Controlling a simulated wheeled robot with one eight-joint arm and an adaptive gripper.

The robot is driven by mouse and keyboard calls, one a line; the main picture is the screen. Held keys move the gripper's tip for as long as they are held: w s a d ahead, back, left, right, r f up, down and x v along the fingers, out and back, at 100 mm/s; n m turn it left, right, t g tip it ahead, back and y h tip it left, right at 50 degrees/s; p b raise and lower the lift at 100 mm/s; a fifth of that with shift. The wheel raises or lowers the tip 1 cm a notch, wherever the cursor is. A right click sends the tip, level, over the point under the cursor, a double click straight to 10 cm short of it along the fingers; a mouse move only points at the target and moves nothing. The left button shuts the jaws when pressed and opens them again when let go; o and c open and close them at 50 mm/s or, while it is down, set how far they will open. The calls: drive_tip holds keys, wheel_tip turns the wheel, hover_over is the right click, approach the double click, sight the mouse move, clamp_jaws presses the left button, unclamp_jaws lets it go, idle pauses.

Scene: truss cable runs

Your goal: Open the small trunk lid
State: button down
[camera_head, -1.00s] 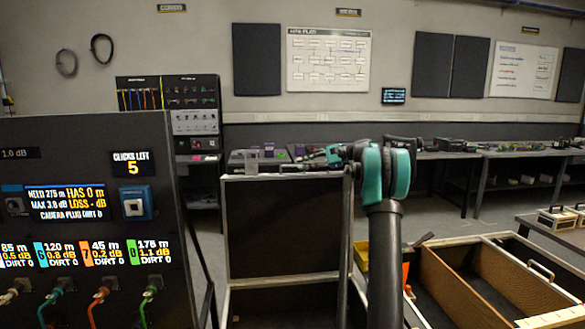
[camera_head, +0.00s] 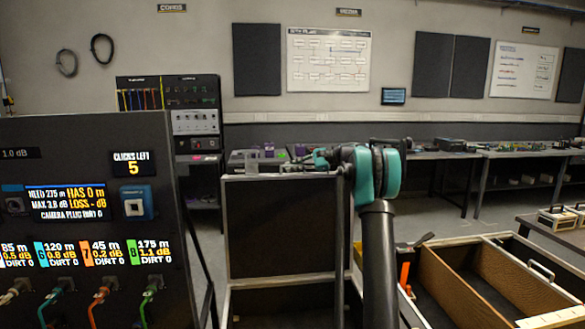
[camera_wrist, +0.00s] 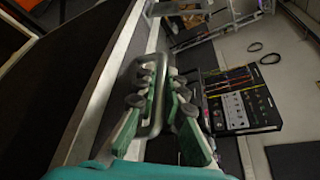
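The small trunk (camera_head: 226,300) stands at the middle of the head view. A dark panel with pale edging, which looks like its lid (camera_head: 280,228), stands upright above a lower pale rim. My gripper (camera_head: 322,160) is at the panel's top right in the head view, small and partly hidden by my arm. In the wrist view a grey metal loop handle (camera_wrist: 125,83) is mounted by a pale edge. My gripper's green fingers (camera_wrist: 160,88) are apart, one inside the loop and one outside, with a bar of the handle between them. Contact with the bar cannot be told.
A black test panel (camera_head: 75,150) with plugged cables stands close at left. A large open crate (camera_head: 455,280) with wooden dividers lies at right. Workbenches (camera_head: 450,156) run along the back wall, with free floor before them.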

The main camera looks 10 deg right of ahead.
drive_tip(key=shift+s, duration=0.1)
drive_tip(key=s+r+n+t, duration=0.1)
drive_tip(key=s, duration=0.8)
drive_tip(key=shift+s+r+n, duration=0.3)
drive_tip(key=shift+n, duration=0.1)
drive_tip(key=c, duration=1.9)
unclamp_jaws()
drive_tip(key=shift+d, duration=0.1)
drive_tip(key=v, duration=1.2)
drive_tip(key=shift+w+f, duration=0.1)
drive_tip(key=shift+f, duration=0.05)
